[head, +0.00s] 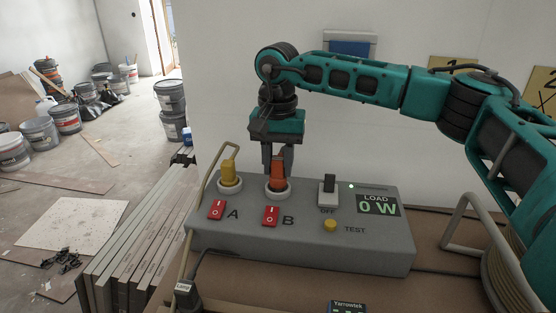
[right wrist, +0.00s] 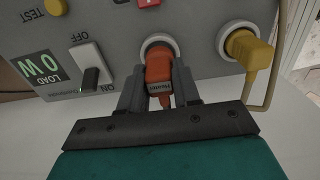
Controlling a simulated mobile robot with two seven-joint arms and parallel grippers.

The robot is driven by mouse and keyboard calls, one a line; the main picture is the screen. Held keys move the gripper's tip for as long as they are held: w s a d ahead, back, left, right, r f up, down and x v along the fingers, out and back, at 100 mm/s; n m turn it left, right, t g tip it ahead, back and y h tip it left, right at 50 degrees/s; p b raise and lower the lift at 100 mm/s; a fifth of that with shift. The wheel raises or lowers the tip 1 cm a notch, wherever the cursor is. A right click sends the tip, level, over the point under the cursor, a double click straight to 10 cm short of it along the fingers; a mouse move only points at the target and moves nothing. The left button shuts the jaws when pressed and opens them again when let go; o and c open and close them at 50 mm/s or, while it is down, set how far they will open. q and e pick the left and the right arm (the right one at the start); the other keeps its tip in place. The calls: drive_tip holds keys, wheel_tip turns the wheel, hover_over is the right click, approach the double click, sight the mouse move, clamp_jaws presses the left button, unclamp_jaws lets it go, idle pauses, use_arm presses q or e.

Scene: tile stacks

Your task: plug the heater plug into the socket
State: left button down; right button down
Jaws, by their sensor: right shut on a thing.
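The orange heater plug (head: 278,178) stands upright at socket B (head: 277,193) on the grey power box. Its small label, upside down in the right wrist view (right wrist: 159,72), seems to read "Heater". My right gripper (head: 277,165) is shut on it from above, with a finger on either side. The plug's lower end is within the white socket ring; how deep it sits I cannot tell. A yellow plug (head: 229,172) stands in socket A (head: 230,187), left of it. My left gripper is not in view.
The grey box (head: 300,240) carries red rockers A (head: 217,209) and B (head: 270,215), a main switch (head: 327,190) by "OFF", a yellow TEST button (head: 330,225) and a display (head: 377,204) reading "LOAD 0 W". A black plug (head: 187,298) marked "Lamp" lies at front left.

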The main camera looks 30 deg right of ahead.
drive_tip(key=shift+f+b, duration=0.3)
drive_tip(key=shift+f, duration=0.2)
drive_tip(key=shift+f, duration=0.35)
drive_tip(key=c, duration=0.7)
unclamp_jaws()
drive_tip(key=shift+c, duration=0.2)
